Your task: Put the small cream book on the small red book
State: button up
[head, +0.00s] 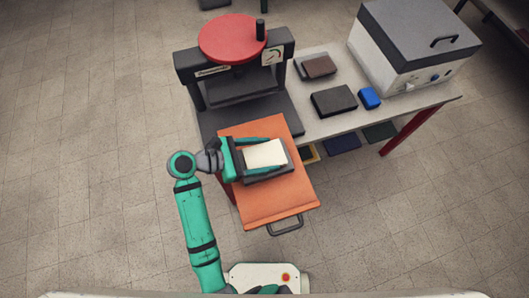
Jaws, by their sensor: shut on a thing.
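The small cream book (264,153) is over the orange board (261,207) in front of the press. My gripper (270,155) comes from the left and is shut on the cream book, with its teal fingers along the sides. A dark grey slab (284,172) shows under and beside the cream book; I cannot tell whether they touch. No clearly red book is visible. A small brownish-red book (319,66) lies on a grey book at the back of the bench, right of the press, apart from my gripper.
A press with a red handwheel (232,39) stands behind the board. A black book (334,101), a blue block (369,98) and a white box with a dark lid (400,60) are on the pale bench (424,102). The board has a front handle (286,226).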

jog(key=o, duration=1.1)
jog(key=shift+a+r, duration=0.1)
jog(key=shift+r, duration=0.05)
jog(key=v, duration=1.2)
jog(key=shift+w, duration=0.1)
